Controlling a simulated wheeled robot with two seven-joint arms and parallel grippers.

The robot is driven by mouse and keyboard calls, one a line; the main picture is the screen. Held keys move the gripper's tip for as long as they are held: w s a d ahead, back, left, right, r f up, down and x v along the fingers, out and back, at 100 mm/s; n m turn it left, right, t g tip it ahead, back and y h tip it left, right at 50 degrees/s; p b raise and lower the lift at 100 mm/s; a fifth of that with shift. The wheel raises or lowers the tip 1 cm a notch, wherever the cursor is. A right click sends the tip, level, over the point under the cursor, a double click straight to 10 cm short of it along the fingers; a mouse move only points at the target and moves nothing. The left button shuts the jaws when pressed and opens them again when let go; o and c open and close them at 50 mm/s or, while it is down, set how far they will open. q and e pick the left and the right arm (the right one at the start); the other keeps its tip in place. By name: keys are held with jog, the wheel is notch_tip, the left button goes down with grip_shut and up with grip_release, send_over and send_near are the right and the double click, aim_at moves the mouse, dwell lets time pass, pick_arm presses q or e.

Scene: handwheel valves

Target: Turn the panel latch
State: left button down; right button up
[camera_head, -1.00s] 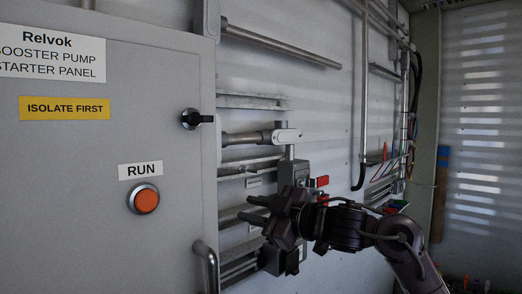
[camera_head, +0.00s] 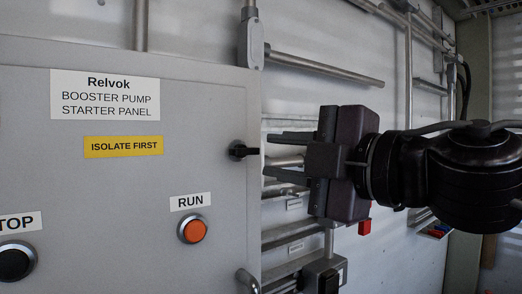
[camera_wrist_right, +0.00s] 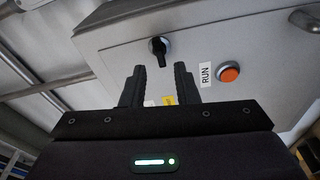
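The panel latch (camera_head: 241,151) is a small black handle near the right edge of the grey starter panel door (camera_head: 120,205). Its lever lies level, pointing right, in the head view. In the right wrist view the latch (camera_wrist_right: 159,48) shows just beyond my fingertips, roughly in line with the gap between them. My right gripper (camera_head: 268,155) is open, its two fingers one above the other, to the right of the latch and apart from it. The gap between the fingers (camera_wrist_right: 158,75) looks empty in the right wrist view. My left gripper is out of view.
An orange RUN button (camera_head: 193,229) and a black STOP button (camera_head: 15,262) sit lower on the door. A door handle (camera_head: 247,281) stands out below the latch. Pipes (camera_head: 325,69) run along the wall behind my right gripper.

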aim_at(249, 152)
jog(key=shift+p+x, duration=0.35)
jog(key=shift+x, duration=2)
jog(key=shift+s+r, duration=0.1)
jog(key=shift+s, duration=0.05)
jog(key=shift+c, duration=0.5)
grip_shut()
